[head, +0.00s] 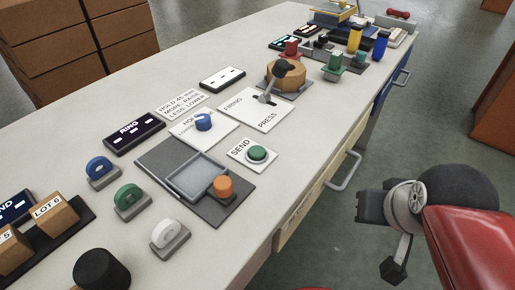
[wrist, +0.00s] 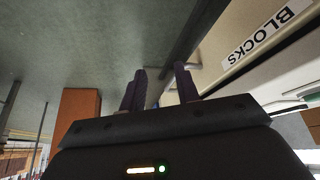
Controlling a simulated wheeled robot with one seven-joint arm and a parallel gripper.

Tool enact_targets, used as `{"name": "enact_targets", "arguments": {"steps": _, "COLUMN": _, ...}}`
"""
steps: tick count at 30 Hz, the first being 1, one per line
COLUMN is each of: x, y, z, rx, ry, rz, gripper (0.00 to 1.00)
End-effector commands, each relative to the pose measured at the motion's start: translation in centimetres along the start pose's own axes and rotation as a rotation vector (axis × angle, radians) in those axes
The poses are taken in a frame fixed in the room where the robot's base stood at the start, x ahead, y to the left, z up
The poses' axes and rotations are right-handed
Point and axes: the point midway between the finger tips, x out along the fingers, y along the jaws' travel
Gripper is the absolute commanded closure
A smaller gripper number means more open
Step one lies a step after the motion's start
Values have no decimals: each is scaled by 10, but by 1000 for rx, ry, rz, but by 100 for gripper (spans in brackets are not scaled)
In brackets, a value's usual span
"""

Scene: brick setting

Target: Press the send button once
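The send button is a green round cap (head: 257,153) in a grey ring on a white plate (head: 241,155) marked SEND. It sits near the table's right-hand edge in the head view, and nothing covers it. My gripper hangs beyond that edge, to the right of and apart from the button. In the wrist view, my gripper (wrist: 160,80) shows two dark fingers spread apart with nothing between them. The send button does not show in the wrist view.
A grey tray (head: 155,167) with an orange knob (head: 223,187) lies in front of the button. A FIRING/PRESS lever plate (head: 243,108) stands behind it. A blue knob (head: 204,121) is to its left. Drawer handles (head: 345,170) jut from the table side. Floor is clear beside my arm.

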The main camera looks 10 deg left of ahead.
Motion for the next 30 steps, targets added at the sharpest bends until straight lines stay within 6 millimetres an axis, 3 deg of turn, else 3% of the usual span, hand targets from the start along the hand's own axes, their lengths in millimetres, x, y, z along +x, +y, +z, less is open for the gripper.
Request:
{"name": "enact_targets", "arguments": {"steps": 1, "x": 0, "y": 0, "z": 0, "rx": 0, "ry": 0, "rz": 0, "gripper": 75}}
{"name": "enact_targets", "arguments": {"steps": 7, "x": 0, "y": 0, "z": 0, "rx": 0, "ry": 0, "rz": 0, "gripper": 100}}
{"name": "enact_targets", "arguments": {"steps": 30, "x": 0, "y": 0, "z": 0, "rx": 0, "ry": 0, "rz": 0, "gripper": 100}}
